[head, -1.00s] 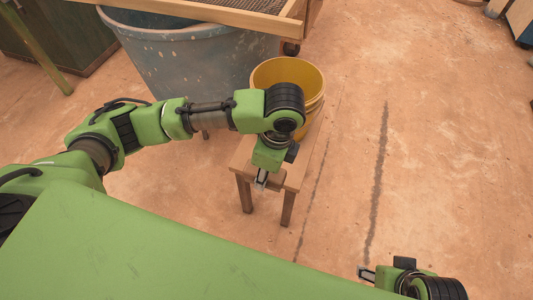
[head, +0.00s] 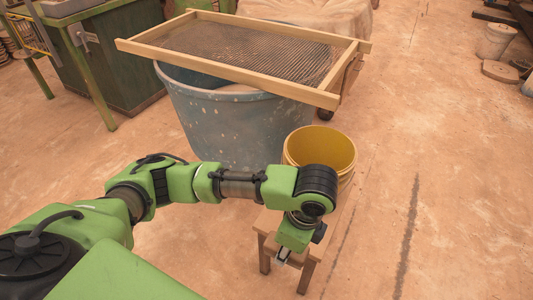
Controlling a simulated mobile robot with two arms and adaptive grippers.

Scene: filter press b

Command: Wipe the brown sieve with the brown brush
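The brown sieve (head: 222,63), a rectangular wooden frame with dark mesh, lies across the top of a large blue-grey tub. My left gripper (head: 284,258) points down over a small wooden stool (head: 309,265), in front of the yellow bucket and well below and nearer than the sieve. Its fingertips are small and partly hidden by the wrist, so whether they are open or shut on something is unclear. I cannot clearly make out the brown brush. My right gripper is out of view.
The blue-grey tub (head: 235,125) holds up the sieve. A yellow bucket (head: 318,148) stands just behind my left gripper. A green-framed cabinet (head: 110,65) is at the back left. A pale bucket (head: 496,40) stands far right.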

